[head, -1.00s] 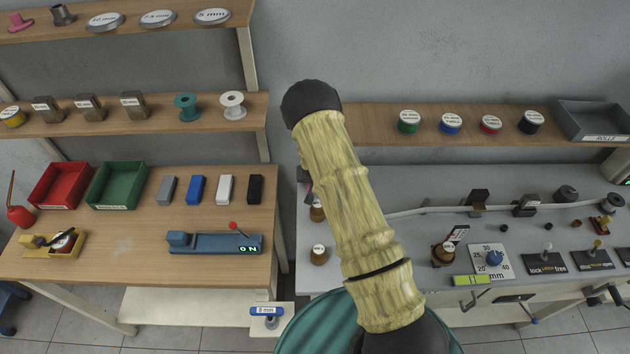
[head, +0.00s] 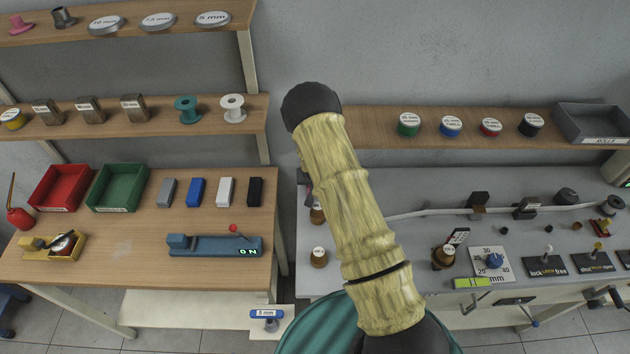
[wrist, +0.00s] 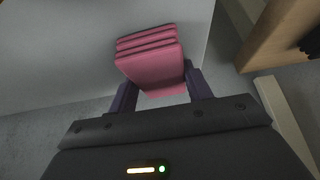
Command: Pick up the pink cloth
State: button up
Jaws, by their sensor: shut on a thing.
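The pink cloth (wrist: 152,66) is a folded stack of layers, seen in the wrist view. My gripper (wrist: 160,92) is shut on it, with a dark purple finger on each side of the cloth. The cloth's far, layered end sticks out beyond the fingertips. In the head view my yellowish sleeved arm covers the middle, and the gripper and cloth are mostly hidden behind it.
A grey bench (head: 400,190) with knobs, switches and a dial plate stands at the right. A wooden table (head: 125,240) at the left holds a red bin (head: 62,187), a green bin (head: 118,187) and several blocks. Shelves run above both.

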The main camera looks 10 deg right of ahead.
notch_tip(320, 180, up, 10)
jog(key=b, duration=0.3)
dwell(0.5)
jog(key=shift+o, duration=1.2)
jog(key=shift+c, duration=0.8)
